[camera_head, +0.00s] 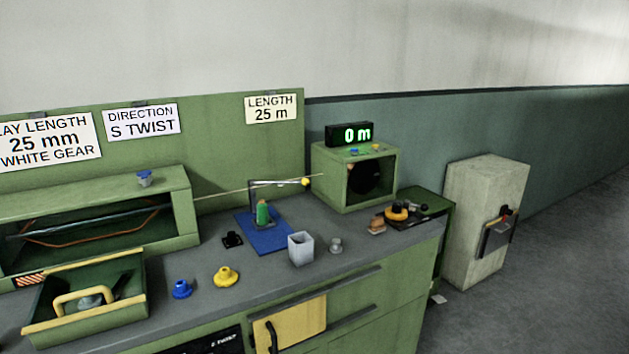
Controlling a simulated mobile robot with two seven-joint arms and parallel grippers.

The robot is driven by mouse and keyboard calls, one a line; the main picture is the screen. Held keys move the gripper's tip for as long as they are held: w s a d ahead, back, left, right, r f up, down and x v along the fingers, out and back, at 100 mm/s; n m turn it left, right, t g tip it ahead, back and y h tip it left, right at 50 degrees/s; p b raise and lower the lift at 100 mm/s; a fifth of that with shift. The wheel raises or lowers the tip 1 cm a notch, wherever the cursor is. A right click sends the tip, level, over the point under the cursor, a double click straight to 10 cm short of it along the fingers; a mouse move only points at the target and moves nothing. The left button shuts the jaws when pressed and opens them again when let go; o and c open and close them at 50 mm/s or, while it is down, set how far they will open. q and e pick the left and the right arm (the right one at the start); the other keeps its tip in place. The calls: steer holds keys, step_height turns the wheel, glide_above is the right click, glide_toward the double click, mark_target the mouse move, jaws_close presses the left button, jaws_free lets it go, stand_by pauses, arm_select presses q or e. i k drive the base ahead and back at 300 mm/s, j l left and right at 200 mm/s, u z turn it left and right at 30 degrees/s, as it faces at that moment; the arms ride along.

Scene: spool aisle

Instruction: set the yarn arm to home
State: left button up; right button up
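What looks like the yarn arm is a thin pale bar (276,183) with a yellow tip (305,182) above the back of the workbench. It stands between the long green housing at left and the green box at right. A thin yarn-like line runs from the housing past it toward the box. I cannot make out a home mark. Neither of my grippers is in view.
The green box (355,182) carries a display (349,134) reading 0 m. A grey cup (301,248), blue knob (181,289) and yellow knob (225,277) stand on the bench (205,262). Floor at right is clear.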

mark_target(305, 181)
steer(key=i+l, duration=0.15)
steer(key=l, duration=0.2)
steer(key=i+l+u, duration=0.15)
steer(key=l, duration=0.25)
steer(key=i+l, duration=0.15)
steer(key=l, duration=0.2)
steer(key=i+l+u, duration=0.1)
steer(key=l, duration=0.3)
steer(key=i+l+u, duration=0.1)
steer(key=l, duration=0.3)
steer(key=i+l, duration=0.15)
steer(key=l, duration=0.25)
steer(key=i+l+u, duration=0.1)
steer(key=l, duration=0.3)
